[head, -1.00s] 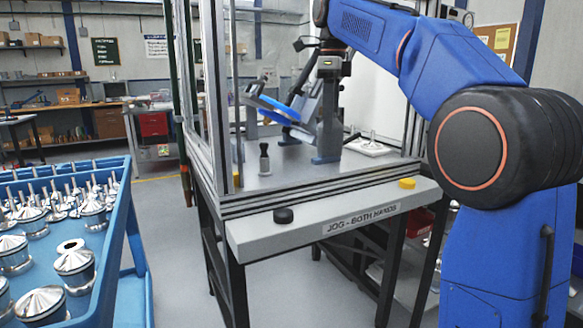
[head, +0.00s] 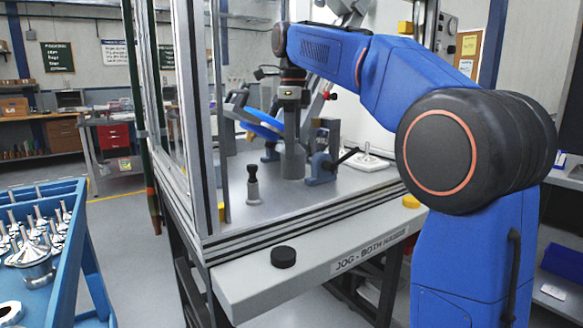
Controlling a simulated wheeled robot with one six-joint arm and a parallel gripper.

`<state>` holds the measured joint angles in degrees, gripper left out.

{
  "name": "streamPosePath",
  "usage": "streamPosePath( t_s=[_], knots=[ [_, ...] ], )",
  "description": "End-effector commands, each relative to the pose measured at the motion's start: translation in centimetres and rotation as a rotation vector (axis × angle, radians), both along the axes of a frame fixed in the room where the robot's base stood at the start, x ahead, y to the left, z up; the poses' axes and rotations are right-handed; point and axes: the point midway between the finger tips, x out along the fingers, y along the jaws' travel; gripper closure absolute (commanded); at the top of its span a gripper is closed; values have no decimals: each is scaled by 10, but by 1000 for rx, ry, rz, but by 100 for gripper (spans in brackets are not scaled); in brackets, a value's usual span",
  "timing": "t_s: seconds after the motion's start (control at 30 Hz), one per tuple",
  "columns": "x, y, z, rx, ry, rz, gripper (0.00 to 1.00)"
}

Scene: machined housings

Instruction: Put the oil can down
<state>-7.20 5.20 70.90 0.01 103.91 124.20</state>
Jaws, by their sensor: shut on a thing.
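My gripper (head: 291,128) points down inside the framed cell, at the end of my blue arm. It is small in the head view, and its fingers are hard to make out. It is shut on a grey cylindrical body (head: 292,162), which looks like the oil can. The can is upright, close to the cell's metal plate (head: 225,218). I cannot tell whether its bottom touches the plate. Any spout blends with the fixtures behind it.
A black-topped post (head: 252,187) stands left of the can. A white base with a spindle (head: 366,163) lies further right. Bare plate shows in front.

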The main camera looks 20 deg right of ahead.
Motion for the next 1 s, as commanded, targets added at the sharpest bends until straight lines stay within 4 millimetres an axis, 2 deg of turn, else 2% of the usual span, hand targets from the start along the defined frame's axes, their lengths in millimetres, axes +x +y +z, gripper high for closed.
streamPosePath(
  t_s=[0.17,0.47,0.87,0.9,0.97,1.0],
  knots=[
    [-1,0,-13,0,0,0,76],
    [-1,0,-48,0,1,0,76],
    [0,0,-53,0,-1,0,76],
    [0,0,-53,0,-1,0,46],
    [0,0,-53,0,-1,0,32],
    [0,0,-53,0,-1,0,30]
  ],
)
